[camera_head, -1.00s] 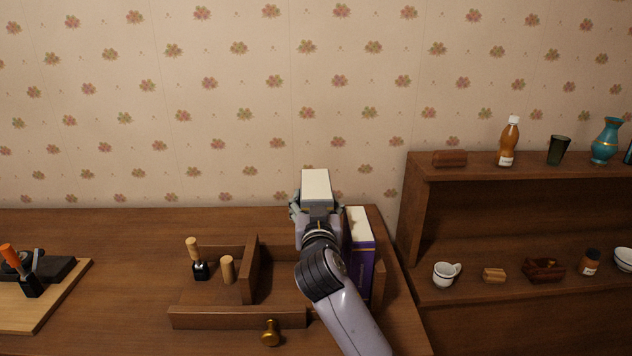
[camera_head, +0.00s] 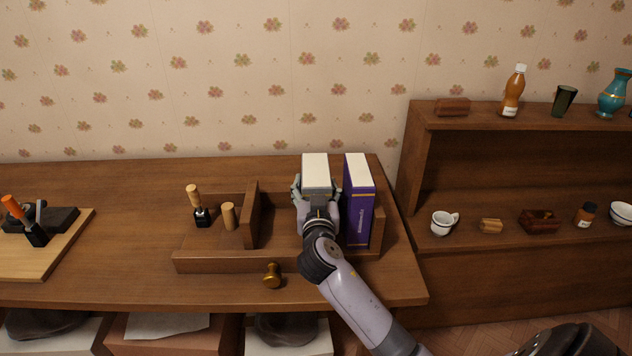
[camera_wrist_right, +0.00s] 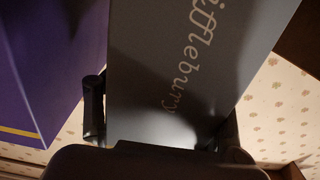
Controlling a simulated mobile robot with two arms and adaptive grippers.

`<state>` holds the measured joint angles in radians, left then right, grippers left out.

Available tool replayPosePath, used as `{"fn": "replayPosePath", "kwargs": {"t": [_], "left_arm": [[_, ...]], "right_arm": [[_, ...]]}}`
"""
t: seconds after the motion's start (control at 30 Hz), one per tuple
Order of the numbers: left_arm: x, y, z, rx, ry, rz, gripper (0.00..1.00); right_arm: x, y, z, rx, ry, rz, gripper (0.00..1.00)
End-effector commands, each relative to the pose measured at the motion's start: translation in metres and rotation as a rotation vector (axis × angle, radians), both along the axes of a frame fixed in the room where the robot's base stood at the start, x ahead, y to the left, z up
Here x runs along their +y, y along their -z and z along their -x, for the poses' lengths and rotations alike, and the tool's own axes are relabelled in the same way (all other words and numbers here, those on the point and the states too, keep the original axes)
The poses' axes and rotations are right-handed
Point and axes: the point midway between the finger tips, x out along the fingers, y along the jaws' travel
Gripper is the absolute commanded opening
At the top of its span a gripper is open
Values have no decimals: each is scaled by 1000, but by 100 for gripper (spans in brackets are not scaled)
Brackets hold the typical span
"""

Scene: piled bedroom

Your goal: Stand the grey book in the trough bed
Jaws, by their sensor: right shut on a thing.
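My right gripper (camera_head: 316,196) is shut on the grey book, whose pale top edge (camera_head: 315,164) shows in the head view. In the right wrist view the grey book (camera_wrist_right: 185,75) fills the middle, with light lettering on its face, between the fingers. The wooden trough bed (camera_head: 240,262) lies on the dresser top. The book is upright over the trough's right compartment, just left of a purple book (camera_head: 358,210). My arm and gripper hide its lower end, so I cannot tell whether it touches the trough floor. My left gripper is out of view.
The purple book stands in the trough's right end; it also shows in the wrist view (camera_wrist_right: 45,65). A wooden-handled bottle (camera_head: 202,214) and a wooden peg (camera_head: 228,216) are in the left compartment. A brass knob (camera_head: 272,276) is in front. A shelf (camera_head: 520,120) stands right.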

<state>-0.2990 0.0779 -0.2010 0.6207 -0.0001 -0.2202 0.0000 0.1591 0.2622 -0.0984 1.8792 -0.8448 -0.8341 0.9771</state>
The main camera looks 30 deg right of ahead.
Motion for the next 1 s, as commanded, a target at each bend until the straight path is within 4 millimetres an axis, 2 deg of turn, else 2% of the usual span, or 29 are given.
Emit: {"fn": "replayPosePath", "kwargs": {"t": [0.03, 0.23, 0.27, 0.6, 1.0], "left_arm": [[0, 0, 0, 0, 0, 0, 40], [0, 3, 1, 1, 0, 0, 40], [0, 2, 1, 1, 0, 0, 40], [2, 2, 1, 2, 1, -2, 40], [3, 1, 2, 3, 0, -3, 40]], "right_arm": [[0, -6, 0, -10, -1, 5, 0], [0, -2, 0, -9, -1, 4, 0], [0, 2, 0, 0, 0, 0, 62], [0, 1, 0, 1, 0, 0, 84], [3, 1, 4, 2, -1, -1, 84]]}}
